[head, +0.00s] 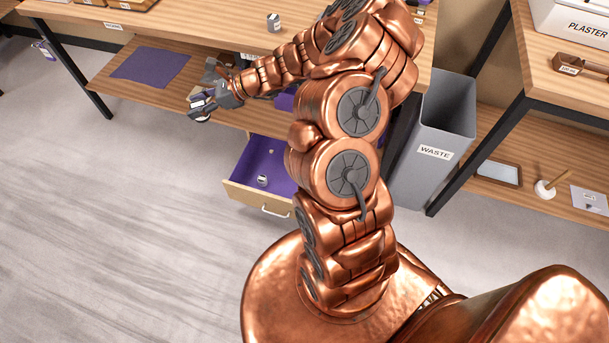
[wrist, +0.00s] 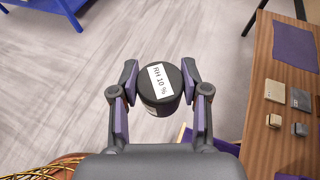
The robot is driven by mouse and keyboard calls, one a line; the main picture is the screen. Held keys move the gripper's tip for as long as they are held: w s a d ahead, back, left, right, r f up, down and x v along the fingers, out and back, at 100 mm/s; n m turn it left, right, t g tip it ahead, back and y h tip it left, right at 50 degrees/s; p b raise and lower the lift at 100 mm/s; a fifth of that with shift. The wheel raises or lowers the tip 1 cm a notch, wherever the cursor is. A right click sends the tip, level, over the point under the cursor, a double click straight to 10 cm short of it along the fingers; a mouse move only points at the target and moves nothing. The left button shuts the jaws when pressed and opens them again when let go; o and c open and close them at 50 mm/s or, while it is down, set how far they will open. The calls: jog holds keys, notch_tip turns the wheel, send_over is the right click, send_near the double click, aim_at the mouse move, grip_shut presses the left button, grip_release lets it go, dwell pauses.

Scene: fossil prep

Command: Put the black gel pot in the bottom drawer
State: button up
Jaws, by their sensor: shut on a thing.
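The black gel pot (wrist: 153,99) is a short dark cylinder with a white lid label reading "RH 10 %". My gripper (wrist: 160,80) is shut on it, with one finger on each side. In the head view my gripper (head: 203,103) is in front of the table, above and to the left of the open drawer; the pot is hard to make out there. The open drawer (head: 251,160), under the table, has a purple lining and a wooden front with a pale handle. A small pale-topped pot (head: 263,180) and another tiny item lie inside it.
Small blocks (wrist: 273,120) lie on the table in the wrist view. A grey waste bin (head: 432,135) stands right of the drawer. Open floor lies to the left.

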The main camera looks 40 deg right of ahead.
jog(key=d+f+m+t+b, duration=0.1)
jog(key=d+f+b, duration=0.4)
jog(key=f, duration=0.4)
jog(key=d+f+h+b, duration=0.1)
jog(key=d+f+b, duration=0.2)
jog(key=f+b, duration=0.5)
jog(key=d+f+m+t+b, duration=0.1)
jog(key=d+f+b, duration=0.35)
jog(key=f, duration=0.55)
jog(key=m+t+h+b, duration=0.1)
jog(key=h+b, duration=0.1)
jog(key=b, duration=1.8)
send_over(282, 190)
notch_tip(282, 190, down, 29)
jog(key=shift+w+f+b, duration=0.15)
jog(key=shift+f+b, duration=2)
jog(key=shift+f, duration=2.6)
jog(key=shift+f, duration=0.35)
jog(key=shift+f, duration=0.25)
jog(key=o, duration=1.1)
jog(key=shift+o, duration=0.2)
